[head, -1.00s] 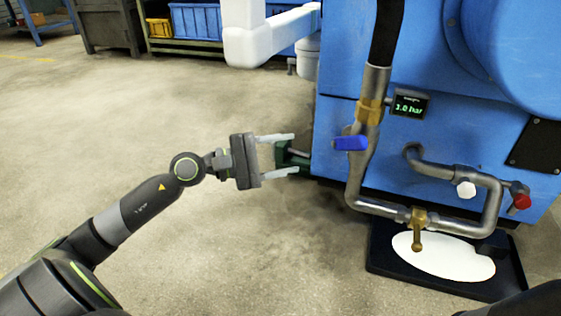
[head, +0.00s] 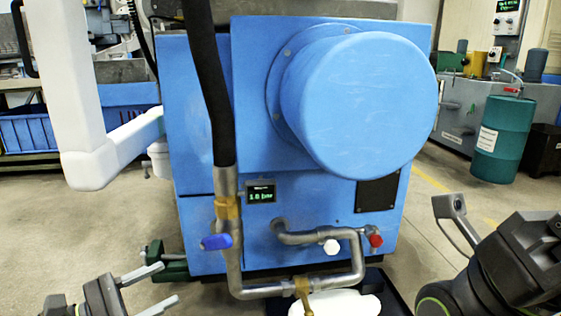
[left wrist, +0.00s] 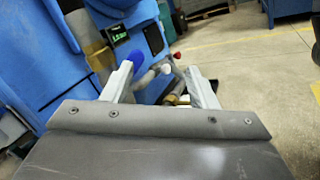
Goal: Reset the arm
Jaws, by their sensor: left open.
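My left gripper (head: 160,287) is at the lower left of the head view, in front of the blue grinder (head: 290,210). Its two pale fingers are apart with nothing between them. In the left wrist view, the open fingers (left wrist: 163,72) point toward the grinder's pipes and blue valve handle, apparently without touching them. Part of my right arm (head: 520,262) shows at the lower right of the head view. I cannot make out the state of its gripper.
The blue valve handle (head: 216,242), pressure display (head: 261,194), white knob (head: 331,246) and red knob (head: 375,240) are on the grinder's front pipework. A black tray (head: 395,300) with a white patch lies below. A green drum (head: 502,138) stands at the right. Floor is clear at left.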

